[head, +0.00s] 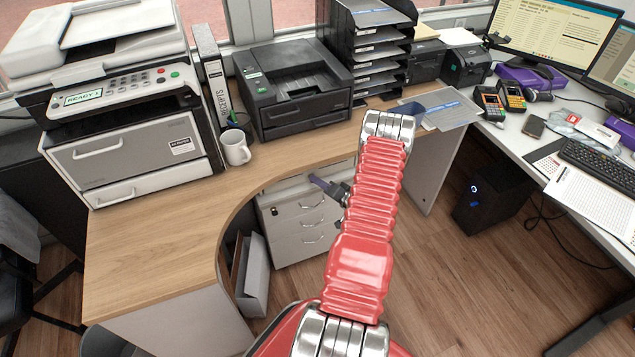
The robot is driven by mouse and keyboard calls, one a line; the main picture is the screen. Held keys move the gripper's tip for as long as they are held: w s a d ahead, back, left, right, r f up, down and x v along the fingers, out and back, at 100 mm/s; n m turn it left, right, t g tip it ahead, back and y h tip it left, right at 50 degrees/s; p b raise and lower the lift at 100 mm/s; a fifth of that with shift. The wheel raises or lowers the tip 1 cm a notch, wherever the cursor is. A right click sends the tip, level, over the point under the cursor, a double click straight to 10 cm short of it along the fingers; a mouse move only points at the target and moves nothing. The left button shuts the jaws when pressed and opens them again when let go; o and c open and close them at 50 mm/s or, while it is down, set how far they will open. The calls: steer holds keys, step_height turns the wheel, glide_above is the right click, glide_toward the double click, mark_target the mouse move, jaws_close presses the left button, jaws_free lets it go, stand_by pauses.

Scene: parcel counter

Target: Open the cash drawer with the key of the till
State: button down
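A light grey drawer unit (300,237) stands under the wooden counter, with several bar handles on its front and a small dark lock-like spot at the upper left. My gripper (322,184) is just in front of its upper part, partly hidden by my red arm. A small dark purple piece shows at the gripper's tip; I cannot tell whether it is a fingertip or something held. Whether the gripper touches the drawer unit is unclear. I cannot make out the key of the till anywhere, and no drawer is labelled as the cash drawer.
The wooden counter (150,240) curves around my arm and carries a large printer (130,160), a white mug (235,148) and a black printer (293,85). A white desk (560,150) with card terminals (490,102) is at right.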

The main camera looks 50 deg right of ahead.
stand_by(0.3)
steer(key=c, duration=2)
jaws_free()
steer(key=shift+d, duration=0.1)
steer(key=shift+n, duration=0.3)
